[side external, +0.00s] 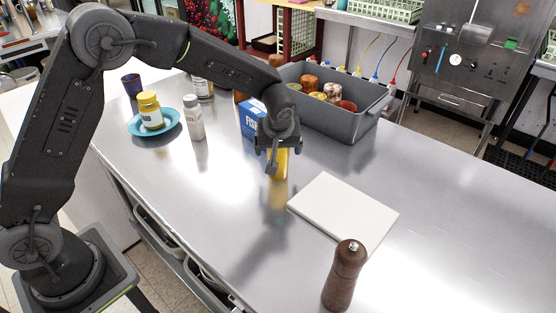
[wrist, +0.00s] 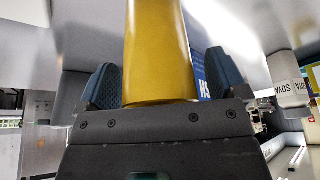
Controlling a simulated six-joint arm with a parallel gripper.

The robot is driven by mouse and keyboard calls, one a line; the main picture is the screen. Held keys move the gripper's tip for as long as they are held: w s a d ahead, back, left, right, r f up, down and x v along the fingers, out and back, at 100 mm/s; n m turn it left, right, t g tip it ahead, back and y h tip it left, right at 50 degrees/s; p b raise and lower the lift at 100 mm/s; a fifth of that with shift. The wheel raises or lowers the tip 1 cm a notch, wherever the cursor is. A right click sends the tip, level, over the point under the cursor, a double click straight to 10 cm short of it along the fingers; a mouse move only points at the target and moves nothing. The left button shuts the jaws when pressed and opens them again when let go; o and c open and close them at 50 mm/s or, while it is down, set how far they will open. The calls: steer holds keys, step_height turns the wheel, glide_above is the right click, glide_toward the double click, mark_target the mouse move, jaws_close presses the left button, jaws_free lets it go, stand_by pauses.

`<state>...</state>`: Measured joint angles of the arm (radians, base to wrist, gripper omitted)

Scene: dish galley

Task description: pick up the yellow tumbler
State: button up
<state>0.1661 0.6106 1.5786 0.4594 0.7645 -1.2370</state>
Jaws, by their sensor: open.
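The yellow tumbler (side external: 280,168) stands on the steel counter under my gripper (side external: 278,158), in the middle of the side view. In the wrist view the tumbler (wrist: 158,50) fills the centre, between the two fingers of my gripper (wrist: 162,80). Part of the tumbler is hidden by the gripper in the side view.
A blue box (side external: 249,118) stands close behind my gripper. A white board (side external: 345,208) lies to the right, with a brown pepper mill (side external: 345,272) in front. A grey tub (side external: 358,122) holds several items. A white-capped bottle (side external: 195,122) and a teal plate (side external: 168,127) bearing a yellow jar (side external: 149,108) stand left.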

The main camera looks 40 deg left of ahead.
steer(key=c, duration=1)
